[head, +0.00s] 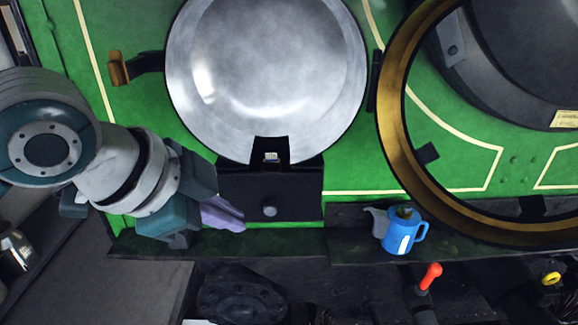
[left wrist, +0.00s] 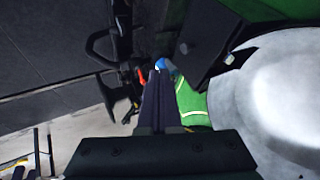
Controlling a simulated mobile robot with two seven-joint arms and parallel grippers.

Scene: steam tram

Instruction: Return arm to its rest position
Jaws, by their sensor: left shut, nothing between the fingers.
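My left arm comes in from the left in the head view. Its gripper (head: 236,218) is shut and empty, its purple-grey fingers pointing right, just left of a black box below the round silver cover. In the left wrist view the shut fingers (left wrist: 158,85) lie together and point away from the camera, with nothing between them. My right gripper does not show in either view.
The silver cover (head: 265,75) bulges from the green panel (head: 345,165), above the black box (head: 270,195). A blue jug (head: 403,232) stands on a dark ledge (head: 345,245). A brass ring (head: 393,110) is at right. A red-handled lever (head: 430,276) stands below the ledge.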

